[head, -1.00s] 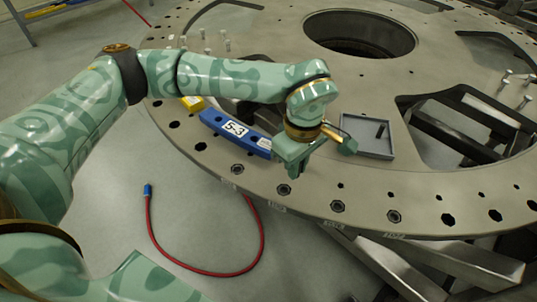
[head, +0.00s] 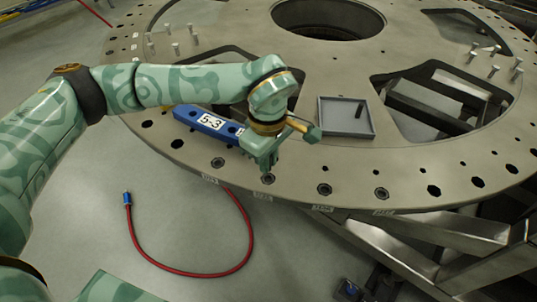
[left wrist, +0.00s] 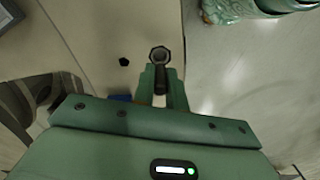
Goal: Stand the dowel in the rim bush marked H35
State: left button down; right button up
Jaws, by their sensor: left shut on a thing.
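My left gripper (head: 264,166) is over the rim of the turret plate (head: 420,165), just above one rim bush (head: 268,179). In the left wrist view its fingers (left wrist: 163,88) are shut on a dark dowel (left wrist: 160,82). The bush, a metal ring with a dark hole (left wrist: 160,54), shows just beyond the fingertips. The dowel's lower end is near the bush; I cannot tell whether it has entered. Small labels sit along the rim edge, one (head: 262,197) below this bush, too small to read. My right gripper is not in view.
A blue block marked 5-3 (head: 190,117) is beside my gripper. Several pale pins stand farther back. A red hose (head: 250,240) lies on the floor.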

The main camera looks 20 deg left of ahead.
pick_arm(q)
jog(key=shift+f+b, duration=0.55)
jog(key=shift+f, duration=0.4)
jog(key=shift+f+b, duration=0.45)
jog(key=shift+f, duration=0.8)
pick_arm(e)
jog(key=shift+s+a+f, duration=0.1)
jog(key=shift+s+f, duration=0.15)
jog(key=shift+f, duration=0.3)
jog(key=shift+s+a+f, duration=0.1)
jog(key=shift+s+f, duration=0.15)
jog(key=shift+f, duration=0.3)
